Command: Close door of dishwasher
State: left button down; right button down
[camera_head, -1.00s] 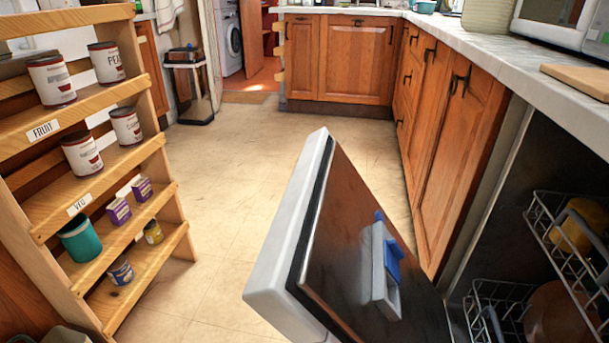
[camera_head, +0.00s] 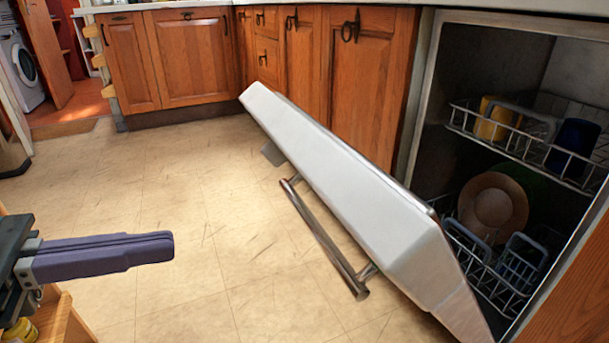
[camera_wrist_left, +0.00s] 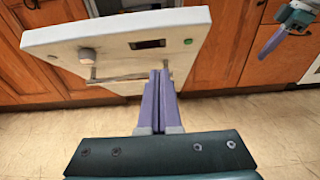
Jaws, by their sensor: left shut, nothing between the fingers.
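The dishwasher door (camera_head: 350,185) hangs partly open, tilted out from the dishwasher (camera_head: 505,150). Its white outer side and bar handle (camera_head: 325,240) face the floor area on the left. My left gripper (camera_head: 172,247) is shut and empty, in front of the door's outer side and apart from the handle in the head view. In the left wrist view, its closed fingers (camera_wrist_left: 160,75) point at the door's white front (camera_wrist_left: 120,40), overlapping the handle line; contact cannot be told. My right gripper (camera_wrist_left: 270,42) shows at the top right there, too small to tell its state.
The dishwasher's upper rack (camera_head: 520,140) holds a yellow cup and other dishes; the lower rack (camera_head: 490,260) holds a round brown dish. Wooden cabinets (camera_head: 345,75) stand beside the dishwasher. The tiled floor (camera_head: 180,190) between gripper and cabinets is clear.

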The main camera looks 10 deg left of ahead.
pick_arm(q)
jog(key=r+x, duration=0.2)
jog(key=x, duration=1)
jog(key=shift+w+d+r, duration=0.2)
jog(key=shift+d+r, duration=0.15)
jog(key=shift+d, duration=0.1)
pick_arm(e)
jog(key=shift+w+d, duration=0.15)
jog(key=shift+d, duration=0.1)
pick_arm(q)
jog(key=shift+r, duration=0.1)
pick_arm(e)
jog(key=shift+r, duration=0.15)
